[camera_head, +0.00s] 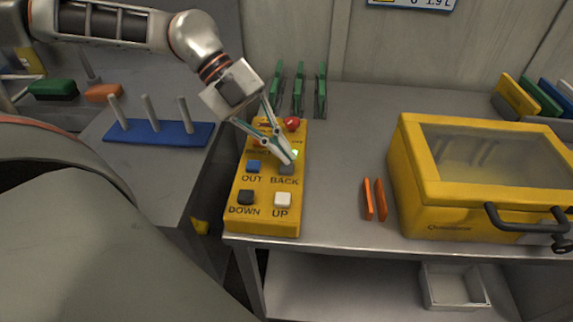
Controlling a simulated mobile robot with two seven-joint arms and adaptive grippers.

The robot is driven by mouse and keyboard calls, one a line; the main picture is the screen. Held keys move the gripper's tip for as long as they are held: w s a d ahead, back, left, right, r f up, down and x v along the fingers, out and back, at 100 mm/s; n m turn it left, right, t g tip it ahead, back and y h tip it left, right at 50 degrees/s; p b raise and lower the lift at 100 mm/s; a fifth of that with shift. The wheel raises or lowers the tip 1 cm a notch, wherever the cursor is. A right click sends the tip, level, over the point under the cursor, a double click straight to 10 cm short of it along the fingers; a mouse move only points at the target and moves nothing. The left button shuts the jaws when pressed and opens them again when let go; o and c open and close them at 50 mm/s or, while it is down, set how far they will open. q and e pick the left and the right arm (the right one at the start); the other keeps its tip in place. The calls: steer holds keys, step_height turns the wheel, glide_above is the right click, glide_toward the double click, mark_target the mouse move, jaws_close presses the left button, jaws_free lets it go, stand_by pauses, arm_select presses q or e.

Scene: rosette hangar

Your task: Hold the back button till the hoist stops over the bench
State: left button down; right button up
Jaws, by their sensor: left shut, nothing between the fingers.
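A yellow control box (265,218) stands on the left part of the grey bench (340,155). Its grey button (287,170) sits just above the word BACK. My left gripper (289,158) is shut and empty, its fingertips right at the top of that button. I cannot tell whether the button is pressed in. A small green light (295,153) shows beside the fingertips. The blue OUT button (253,166), black DOWN button (246,197) and white UP button (283,199) are clear of the fingers. The hoist and my right gripper are not in view.
A red knob (292,124) stands at the box's far end, close to the gripper. Green upright racks (299,90) stand behind. Two orange strips (374,199) and a yellow windowed case (418,205) are to the right. A blue peg base (160,133) is left.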

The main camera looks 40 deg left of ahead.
mark_target(283, 166)
arm_select(q)
steer(key=shift+r+p, duration=0.5)
steer(key=shift+r, duration=2)
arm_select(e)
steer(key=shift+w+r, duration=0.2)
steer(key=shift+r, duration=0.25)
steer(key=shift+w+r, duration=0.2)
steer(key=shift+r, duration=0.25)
